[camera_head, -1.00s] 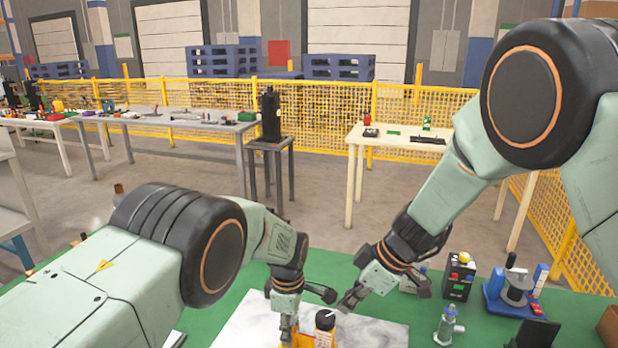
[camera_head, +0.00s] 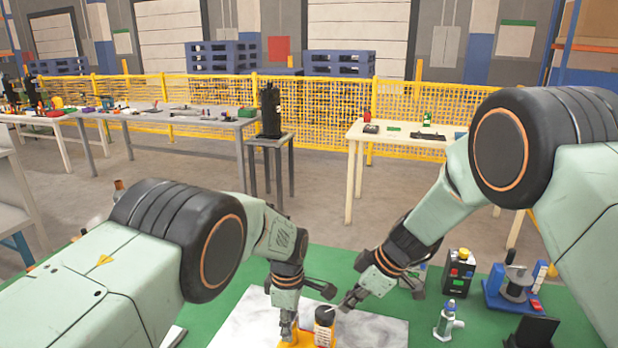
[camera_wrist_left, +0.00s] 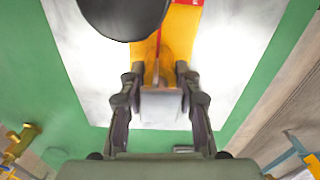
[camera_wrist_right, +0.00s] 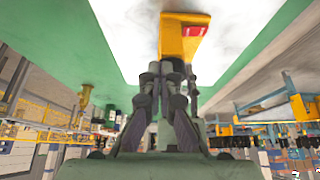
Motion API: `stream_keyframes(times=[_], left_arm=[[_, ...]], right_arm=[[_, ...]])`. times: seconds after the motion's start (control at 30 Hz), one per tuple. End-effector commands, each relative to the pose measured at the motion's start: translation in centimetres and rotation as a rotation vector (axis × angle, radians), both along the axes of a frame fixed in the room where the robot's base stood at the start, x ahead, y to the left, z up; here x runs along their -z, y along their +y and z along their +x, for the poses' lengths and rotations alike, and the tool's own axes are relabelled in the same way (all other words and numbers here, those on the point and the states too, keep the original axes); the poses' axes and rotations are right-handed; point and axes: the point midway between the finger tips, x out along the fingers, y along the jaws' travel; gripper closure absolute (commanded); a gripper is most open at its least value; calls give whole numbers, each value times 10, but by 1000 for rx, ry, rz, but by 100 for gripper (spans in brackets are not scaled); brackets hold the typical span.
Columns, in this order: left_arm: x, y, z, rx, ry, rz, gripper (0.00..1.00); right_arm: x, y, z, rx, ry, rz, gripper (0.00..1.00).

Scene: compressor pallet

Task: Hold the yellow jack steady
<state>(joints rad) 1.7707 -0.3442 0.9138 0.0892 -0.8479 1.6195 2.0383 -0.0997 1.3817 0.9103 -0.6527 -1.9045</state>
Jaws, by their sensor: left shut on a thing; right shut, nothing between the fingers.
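The yellow jack (camera_head: 294,341) stands on a white marble-like plate (camera_head: 245,325) at the bottom of the head view, partly cut off. My left gripper (camera_head: 288,333) is shut on its near end; the left wrist view shows the yellow body (camera_wrist_left: 172,50) between both fingers (camera_wrist_left: 158,82). A dark-topped cylinder with a pale and orange band (camera_head: 325,326) is beside or on the jack; I cannot tell which. My right gripper (camera_head: 346,304) is shut and empty near that cylinder. The right wrist view shows its fingertips (camera_wrist_right: 167,72) close to the jack (camera_wrist_right: 180,45); contact is unclear.
The plate lies on a green tabletop (camera_head: 330,262). To the right are a small bottle (camera_head: 447,322), a black box with coloured buttons (camera_head: 459,273), a blue fixture (camera_head: 515,290) and a dark block (camera_head: 533,333). Other tables and a yellow fence stand farther back.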

Motion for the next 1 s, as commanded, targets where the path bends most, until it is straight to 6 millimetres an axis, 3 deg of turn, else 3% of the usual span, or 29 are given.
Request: stream_keyframes(times=[0.23, 1.0], left_arm=[[0, 0, 0, 1, 0, 0, 100], [0, 0, 0, 1, -1, 0, 100]], right_arm=[[14, 0, 0, 1, 0, 0, 100], [14, 4, -1, 0, 0, 0, 100]])
